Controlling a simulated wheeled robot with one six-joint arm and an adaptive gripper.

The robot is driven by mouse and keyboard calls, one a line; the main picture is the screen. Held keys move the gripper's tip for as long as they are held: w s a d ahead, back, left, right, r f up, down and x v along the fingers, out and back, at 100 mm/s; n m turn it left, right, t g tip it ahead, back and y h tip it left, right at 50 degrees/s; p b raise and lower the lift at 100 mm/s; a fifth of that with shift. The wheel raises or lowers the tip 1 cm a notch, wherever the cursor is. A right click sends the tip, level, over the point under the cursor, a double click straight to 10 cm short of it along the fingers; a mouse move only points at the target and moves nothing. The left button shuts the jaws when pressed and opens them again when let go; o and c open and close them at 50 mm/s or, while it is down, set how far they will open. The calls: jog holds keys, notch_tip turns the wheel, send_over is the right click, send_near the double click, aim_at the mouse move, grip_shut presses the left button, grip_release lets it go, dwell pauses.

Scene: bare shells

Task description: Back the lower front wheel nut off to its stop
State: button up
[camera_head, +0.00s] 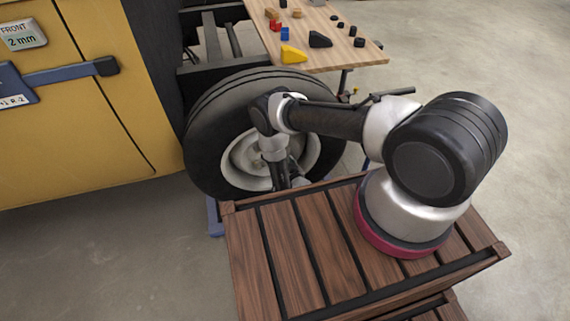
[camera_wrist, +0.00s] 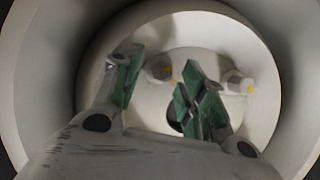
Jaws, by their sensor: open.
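The wheel has a black tyre (camera_head: 207,150) and a pale grey rim (camera_head: 240,160), and stands beside the yellow body. The wrist view looks into the rim, onto the hub face (camera_wrist: 205,45). I cannot tell which is the lower front one. My gripper (camera_wrist: 160,88) is open, with green pads apart and nothing between them. Its fingers hide part of the hub and a dark hole (camera_wrist: 174,126).
A yellow panel (camera_head: 80,120) with a blue latch bar (camera_head: 70,74) and a "FRONT 2 mm" label (camera_head: 22,36) is at left. A wooden table (camera_head: 345,52) with small coloured blocks stands behind the wheel. Open concrete floor (camera_head: 480,50) lies at right.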

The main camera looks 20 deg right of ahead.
jog(key=shift+w+f, duration=0.15)
jog(key=shift+w, duration=0.25)
grip_shut()
jog(key=shift+a, duration=0.1)
jog(key=shift+a+f+n+t+h, duration=0.2)
jog(key=shift+n+h, duration=0.75)
jog(key=shift+n, duration=0.65)
jog(key=shift+a+r+n+t+h, duration=0.1)
jog(key=shift+n+t+h, duration=0.15)
jog(key=shift+n+h, duration=1.05)
jog(key=shift+a+f+n+t+h, duration=0.2)
jog(key=shift+n+h, duration=0.45)
jog(key=shift+n, duration=1.25)
jog(key=shift+d+r, duration=0.1)
